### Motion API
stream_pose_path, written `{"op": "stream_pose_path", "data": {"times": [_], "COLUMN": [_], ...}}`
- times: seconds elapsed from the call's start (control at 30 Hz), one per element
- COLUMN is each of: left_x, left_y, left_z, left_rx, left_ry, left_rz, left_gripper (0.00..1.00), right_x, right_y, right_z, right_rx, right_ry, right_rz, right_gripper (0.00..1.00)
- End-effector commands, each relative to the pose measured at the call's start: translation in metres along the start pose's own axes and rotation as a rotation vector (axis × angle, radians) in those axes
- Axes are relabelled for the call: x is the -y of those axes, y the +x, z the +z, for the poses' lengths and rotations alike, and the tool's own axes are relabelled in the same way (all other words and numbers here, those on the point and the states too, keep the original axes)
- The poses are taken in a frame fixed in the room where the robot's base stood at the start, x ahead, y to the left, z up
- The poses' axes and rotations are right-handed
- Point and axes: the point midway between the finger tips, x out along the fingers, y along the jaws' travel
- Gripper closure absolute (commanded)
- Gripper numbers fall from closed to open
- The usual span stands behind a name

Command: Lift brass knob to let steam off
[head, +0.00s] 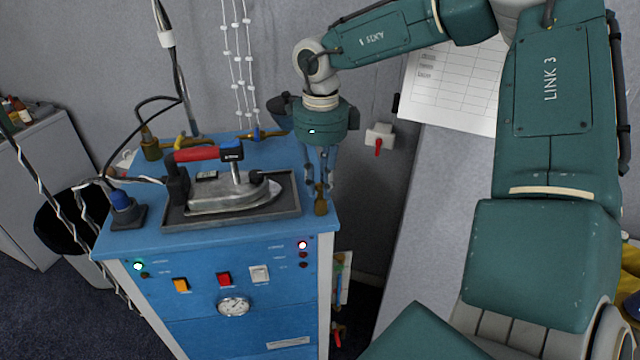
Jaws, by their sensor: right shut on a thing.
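A blue steam station (215,285) stands left of the middle in the head view. The small brass knob (320,207) is at the right edge of its top. My right gripper (319,186) comes down from above and is shut on the brass knob, with its fingers partly hiding it. I cannot tell whether the knob is raised from its seat. My left gripper is not in view.
A steam iron (228,192) with a red handle rests on a dark tray (178,217) just left of the knob. Brass fittings (150,146) and cables stand at the back left.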

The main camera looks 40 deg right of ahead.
Motion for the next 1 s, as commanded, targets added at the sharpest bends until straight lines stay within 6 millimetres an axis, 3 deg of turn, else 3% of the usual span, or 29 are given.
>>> {"op": "stream_pose_path", "data": {"times": [1.0], "left_x": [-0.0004], "left_y": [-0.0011], "left_z": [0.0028], "left_rx": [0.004], "left_ry": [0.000], "left_rz": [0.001], "left_gripper": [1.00], "right_x": [0.0006], "right_y": [-0.0084], "right_z": [0.0005], "right_rx": [0.001], "right_ry": [0.000], "right_rz": [-0.002], "right_gripper": [1.00]}}
